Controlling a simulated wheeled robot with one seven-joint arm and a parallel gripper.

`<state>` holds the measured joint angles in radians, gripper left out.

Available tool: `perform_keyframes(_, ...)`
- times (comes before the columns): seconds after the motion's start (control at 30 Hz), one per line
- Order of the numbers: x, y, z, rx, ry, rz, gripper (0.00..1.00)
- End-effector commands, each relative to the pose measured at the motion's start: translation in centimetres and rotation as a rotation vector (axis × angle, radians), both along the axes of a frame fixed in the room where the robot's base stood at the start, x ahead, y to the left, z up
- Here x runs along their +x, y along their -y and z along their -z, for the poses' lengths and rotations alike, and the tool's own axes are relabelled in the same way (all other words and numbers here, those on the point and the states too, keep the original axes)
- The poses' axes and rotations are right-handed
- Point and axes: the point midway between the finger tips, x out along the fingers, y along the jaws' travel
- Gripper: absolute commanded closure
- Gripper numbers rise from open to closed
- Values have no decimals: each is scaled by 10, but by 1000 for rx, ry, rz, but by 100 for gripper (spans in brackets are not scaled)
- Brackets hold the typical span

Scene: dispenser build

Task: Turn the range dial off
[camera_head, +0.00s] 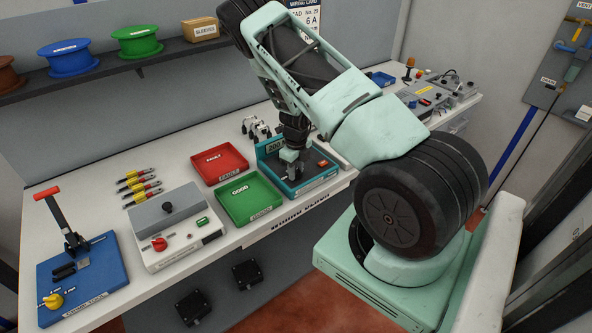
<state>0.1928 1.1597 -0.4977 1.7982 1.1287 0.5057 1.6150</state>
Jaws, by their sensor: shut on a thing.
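The teal meter box (318,184) stands near the front edge of the white bench, with a panel reading "200" (275,147) at its back left. My gripper (291,168) reaches down from above onto the top of this box. It is shut on the range dial, which is mostly hidden behind the fingers and wrist. The dial's pointer and setting cannot be read from here. A small orange-red part (322,163) shows on the box to the right of my gripper.
A green tray (250,203) sits close to the left of the box, with a red tray (220,164) behind it. A grey unit with a red knob (159,244) and a blue crimp tool base (85,280) stand further left. Spools line the shelf above.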

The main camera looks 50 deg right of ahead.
Motion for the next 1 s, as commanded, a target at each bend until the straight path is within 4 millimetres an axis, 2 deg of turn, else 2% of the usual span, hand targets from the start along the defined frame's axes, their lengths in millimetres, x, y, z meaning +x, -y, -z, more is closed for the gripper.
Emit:
perform_keyframes(0.37, 0, 1, 3, 0, 2, -213, 91)
perform_keyframes(1.0, 0, 1, 3, -2, 2, -820, 91)
